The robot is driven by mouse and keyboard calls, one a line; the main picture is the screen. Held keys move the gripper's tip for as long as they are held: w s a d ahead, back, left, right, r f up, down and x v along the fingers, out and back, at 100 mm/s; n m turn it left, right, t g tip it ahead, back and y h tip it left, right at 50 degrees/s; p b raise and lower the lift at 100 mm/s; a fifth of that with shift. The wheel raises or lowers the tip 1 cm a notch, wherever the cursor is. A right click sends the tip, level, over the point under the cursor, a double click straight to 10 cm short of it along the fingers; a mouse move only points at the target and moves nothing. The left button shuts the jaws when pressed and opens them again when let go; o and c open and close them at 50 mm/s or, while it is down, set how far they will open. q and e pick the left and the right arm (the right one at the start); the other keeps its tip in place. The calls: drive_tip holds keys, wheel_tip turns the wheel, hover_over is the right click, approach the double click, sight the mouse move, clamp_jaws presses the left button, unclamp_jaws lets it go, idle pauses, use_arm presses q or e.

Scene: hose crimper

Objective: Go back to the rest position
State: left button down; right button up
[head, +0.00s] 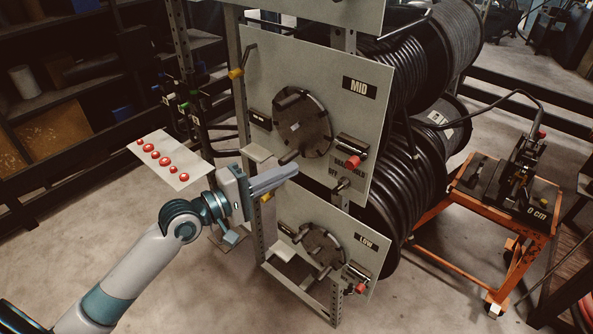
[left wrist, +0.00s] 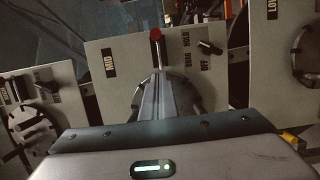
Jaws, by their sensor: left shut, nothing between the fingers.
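My left gripper (head: 272,182) is shut and empty. In the head view it stands in front of the hose rack, by the lower left part of the MID panel (head: 262,80). The MID panel carries a dark round wheel (head: 302,122) and a red-tipped lever (head: 352,162). In the left wrist view the shut fingers (left wrist: 160,85) point at the MID panel (left wrist: 95,62), covering part of its wheel. The red knob (left wrist: 156,34) shows just beyond the fingertips; I cannot tell the gap. My right gripper is not in view.
The LOW panel (head: 290,210) with its wheel is below. Black hose reels (head: 400,60) stand behind the panels. A white plate with several red buttons (head: 165,158) is at the left. An orange cart (head: 440,235) holds a machine at the right. The floor at the lower left is open.

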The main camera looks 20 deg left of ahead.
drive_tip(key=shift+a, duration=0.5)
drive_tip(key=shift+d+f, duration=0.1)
